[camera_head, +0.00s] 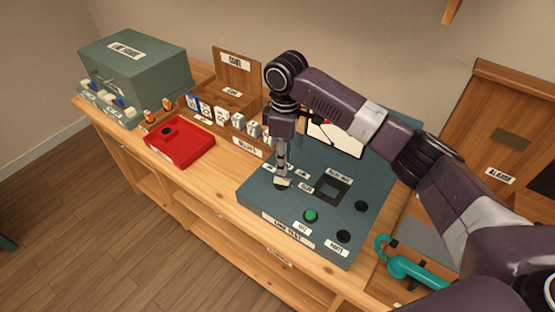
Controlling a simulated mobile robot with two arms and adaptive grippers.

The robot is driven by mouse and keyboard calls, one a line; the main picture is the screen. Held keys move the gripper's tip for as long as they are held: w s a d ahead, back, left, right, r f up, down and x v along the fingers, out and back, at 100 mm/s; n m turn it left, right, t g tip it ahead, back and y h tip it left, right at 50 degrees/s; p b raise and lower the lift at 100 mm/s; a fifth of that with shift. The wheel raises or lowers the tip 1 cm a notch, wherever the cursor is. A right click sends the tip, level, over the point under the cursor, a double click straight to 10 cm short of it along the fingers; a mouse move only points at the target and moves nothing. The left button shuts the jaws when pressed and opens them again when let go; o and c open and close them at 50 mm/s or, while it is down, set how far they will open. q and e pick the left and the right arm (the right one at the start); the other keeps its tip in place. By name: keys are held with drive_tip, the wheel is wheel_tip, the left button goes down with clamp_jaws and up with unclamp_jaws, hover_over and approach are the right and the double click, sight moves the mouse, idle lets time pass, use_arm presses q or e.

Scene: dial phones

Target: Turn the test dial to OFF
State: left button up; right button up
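The teal test panel (262,197) stands on the wooden counter, with a front label that seems to read LINE TEST. My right gripper (281,178) reaches down from the upper right and points at the panel's left part. A small dark round part (281,188), perhaps the test dial, shows just under its fingertips. The fingers cover most of it, so its pointer setting is hidden. I cannot tell whether the fingers touch it or how far they are open. Small white labels lie around it, too small to read surely. My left gripper is not in view.
The panel also carries a green button (310,216), black knobs (343,237) and a dark square recess (332,190). A red tray (180,145) and a green-grey box (135,75) stand to the left. A teal handset (410,271) lies at the right, near a wooden ALARM cabinet (500,130).

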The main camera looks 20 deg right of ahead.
sight(285, 180)
drive_tip(key=shift+w+d, duration=0.2)
drive_tip(key=shift+w, duration=0.1)
drive_tip(key=shift+s+f, duration=0.25)
drive_tip(key=shift+f, duration=0.05)
drive_tip(key=shift+s+f+p, duration=0.5)
drive_tip(key=shift+s+f, duration=0.15)
drive_tip(key=shift+f, duration=0.3)
wheel_tip(285, 180, down, 3)
drive_tip(key=shift+w+r, duration=0.1)
drive_tip(key=shift+r, duration=0.05)
drive_tip(key=shift+w+f, duration=0.15)
drive_tip(key=shift+f, duration=0.65)
drive_tip(key=c, duration=0.7)
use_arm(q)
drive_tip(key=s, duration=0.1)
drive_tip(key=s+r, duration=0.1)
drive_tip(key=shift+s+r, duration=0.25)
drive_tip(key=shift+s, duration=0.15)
use_arm(e)
clamp_jaws()
